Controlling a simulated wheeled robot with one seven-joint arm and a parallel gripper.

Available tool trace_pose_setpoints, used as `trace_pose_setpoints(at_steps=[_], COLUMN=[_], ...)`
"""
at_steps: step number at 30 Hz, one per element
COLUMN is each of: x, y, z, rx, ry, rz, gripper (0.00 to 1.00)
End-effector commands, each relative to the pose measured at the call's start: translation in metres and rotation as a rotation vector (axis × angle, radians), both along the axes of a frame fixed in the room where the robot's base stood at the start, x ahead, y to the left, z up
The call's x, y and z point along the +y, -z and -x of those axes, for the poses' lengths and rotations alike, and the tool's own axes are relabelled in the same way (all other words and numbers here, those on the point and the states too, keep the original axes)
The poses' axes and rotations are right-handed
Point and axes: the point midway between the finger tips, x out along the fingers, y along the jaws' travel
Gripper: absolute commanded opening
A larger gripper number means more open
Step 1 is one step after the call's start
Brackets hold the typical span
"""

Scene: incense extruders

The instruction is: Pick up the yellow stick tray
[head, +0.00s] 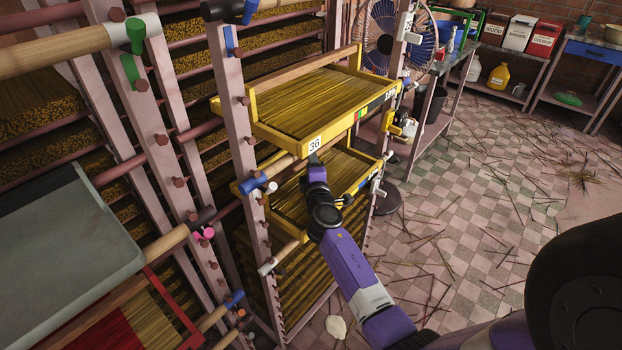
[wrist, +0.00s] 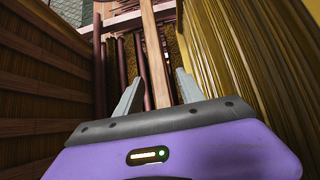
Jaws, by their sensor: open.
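Two yellow-framed trays of incense sticks sit in the rack in the head view. The upper yellow stick tray (head: 267,131) slides out at chest level of the rack, and a lower yellow tray (head: 362,186) is below it. My gripper (head: 314,158) is at the front of the rack, between the two trays, by a white "36" label (head: 315,144). In the wrist view my gripper (wrist: 158,92) is open, with a wooden bar (wrist: 150,50) running between its fingers. I cannot tell whether the fingers touch it. My arm hides part of the lower tray.
Pinkish rack posts (head: 232,110) with pegs stand close on the left. A grey slab (head: 65,245) and a red-edged tray (head: 160,305) are at lower left. A fan (head: 385,38) stands behind. The tiled floor (head: 470,190) at right has scattered sticks.

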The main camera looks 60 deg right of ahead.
Motion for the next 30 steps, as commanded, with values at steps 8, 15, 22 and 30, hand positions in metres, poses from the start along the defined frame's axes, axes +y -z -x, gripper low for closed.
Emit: trace_pose_setpoints(at_steps=[8,15,22,30], x=[-0.0073,-0.007,-0.0069,-0.0068], y=[0.0001,0.0,0.0001,0.0002], z=[-0.0048,-0.0046,-0.0046,-0.0045], rx=[0.0,0.0,0.0,0.0], ry=[0.0,0.0,0.0,0.0], rz=[0.0,0.0,0.0,0.0], gripper=[0.46,0.12,0.0,0.0])
